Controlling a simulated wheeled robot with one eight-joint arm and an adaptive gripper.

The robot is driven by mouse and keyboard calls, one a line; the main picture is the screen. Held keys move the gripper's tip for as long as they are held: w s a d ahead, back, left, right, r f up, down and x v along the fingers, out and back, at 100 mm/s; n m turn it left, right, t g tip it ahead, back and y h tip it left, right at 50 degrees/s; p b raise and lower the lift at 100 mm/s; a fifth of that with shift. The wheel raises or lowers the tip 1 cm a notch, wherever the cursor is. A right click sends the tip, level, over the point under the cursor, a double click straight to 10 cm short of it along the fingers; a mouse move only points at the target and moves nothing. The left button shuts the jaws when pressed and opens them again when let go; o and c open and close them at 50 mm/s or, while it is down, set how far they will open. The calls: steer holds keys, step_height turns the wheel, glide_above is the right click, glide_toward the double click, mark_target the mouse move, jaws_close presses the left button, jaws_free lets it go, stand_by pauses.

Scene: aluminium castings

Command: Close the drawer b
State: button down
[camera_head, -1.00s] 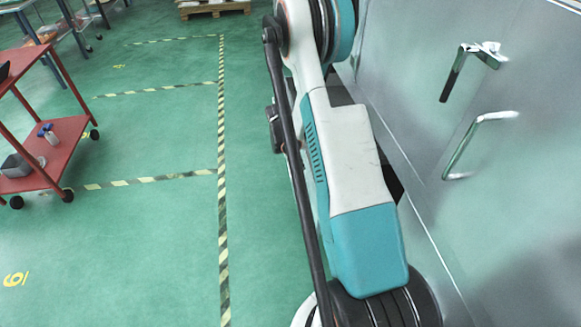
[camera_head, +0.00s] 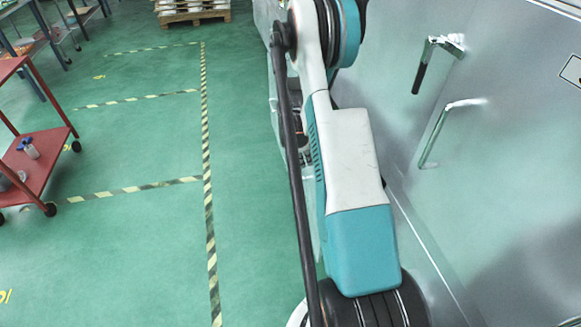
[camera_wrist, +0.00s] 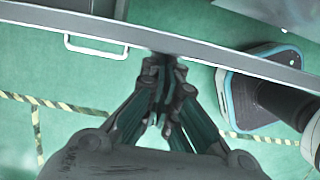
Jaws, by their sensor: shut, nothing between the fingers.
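In the wrist view, a long thin grey metal edge (camera_wrist: 225,58) crosses the picture, with a pale bar handle (camera_wrist: 96,46) on its near side at the left. It looks like the front of a pulled-out drawer; no letter is readable on it, so I cannot tell if it is drawer b. My gripper (camera_wrist: 163,62) is shut and empty, its tips at this edge, right of the handle. I cannot tell if they touch it. In the head view my arm hides the gripper and most of what lies behind it.
A grey metal cabinet (camera_head: 500,150) fills the right of the head view, with an upper handle (camera_head: 436,62) and a lower handle (camera_head: 445,130). A red cart (camera_head: 45,160) stands at the left, a pallet (camera_head: 192,17) at the back. The green floor between is clear.

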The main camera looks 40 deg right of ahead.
steer(key=s+d, duration=0.8)
steer(key=d, duration=0.5)
steer(key=shift+d+b, duration=0.2)
steer(key=shift+b, duration=0.2)
